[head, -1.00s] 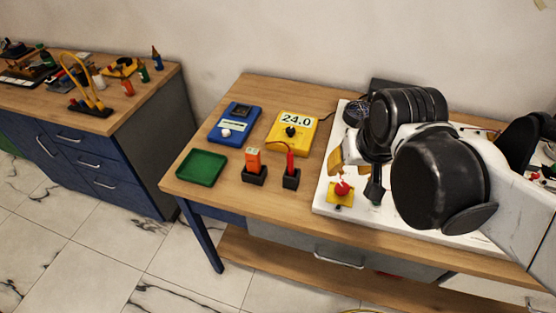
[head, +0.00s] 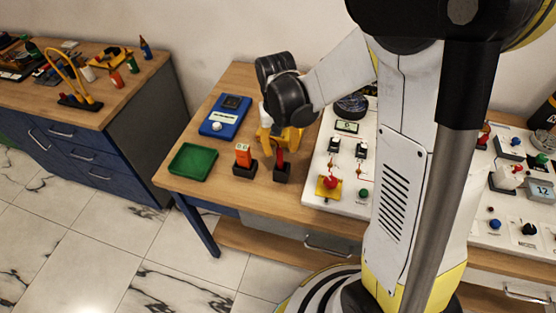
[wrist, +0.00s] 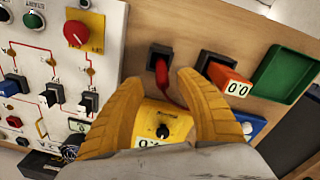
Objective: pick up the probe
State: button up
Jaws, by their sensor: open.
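The red probe (head: 280,158) stands in a small black holder (head: 282,173) on the wooden bench. In the wrist view the probe (wrist: 162,73) shows between the fingertips, its lead running to the yellow meter (wrist: 160,122). My gripper (head: 279,146) has yellow fingers and is above and just behind the probe. In the wrist view my gripper (wrist: 162,80) is open, with a finger on each side of the probe and nothing held. In the head view my gripper and arm hide most of the yellow meter.
An orange device (head: 242,154) in a black holder stands close left of the probe. A green tray (head: 193,160) and a blue meter (head: 225,117) are farther left. A white panel (head: 318,185) with switches and a red knob lies to the right.

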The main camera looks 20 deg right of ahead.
aim_at(280, 159)
jog(key=f+b, duration=0.1)
jog(key=f, duration=0.2)
jog(key=f+b, duration=0.1)
jog(key=f, duration=0.2)
jog(key=shift+w, duration=0.2)
jog(key=shift+r, duration=0.15)
grip_shut()
